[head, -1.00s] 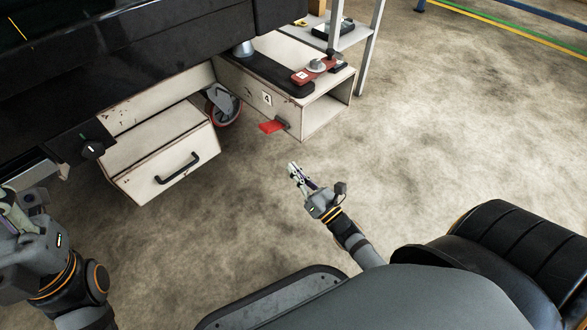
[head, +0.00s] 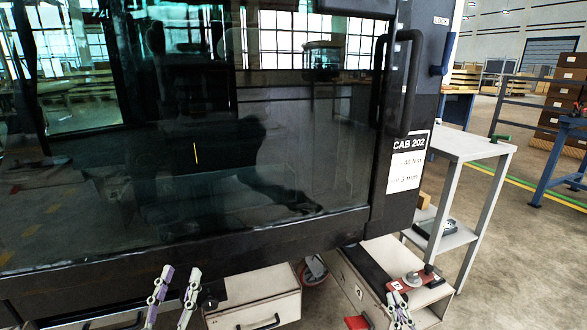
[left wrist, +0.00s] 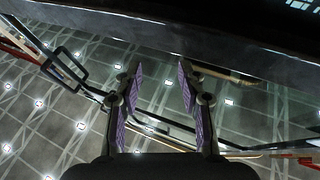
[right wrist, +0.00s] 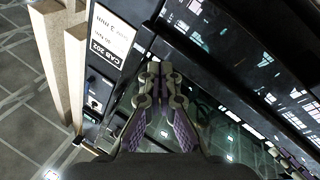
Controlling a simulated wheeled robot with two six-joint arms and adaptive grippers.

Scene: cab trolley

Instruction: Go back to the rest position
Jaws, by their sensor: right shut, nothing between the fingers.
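My left gripper (head: 178,275) stands upright at the bottom of the head view, in front of the dark cab (head: 230,235). Its two fingers are apart and empty in the left wrist view (left wrist: 160,75). My right gripper (head: 398,302) is at the bottom right of the head view, in front of the pale box under the cab (head: 435,308). In the right wrist view (right wrist: 159,72) its fingertips are together with nothing between them. Both arms are mostly below the head view's edge.
The cab's large glass panel, black handle (head: 400,85) and CAB 202 label (head: 408,162) face me. A pale drawer box (head: 255,298) and a red tool (head: 418,278) are low down. A grey table (head: 460,147) stands at right, with open floor beyond.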

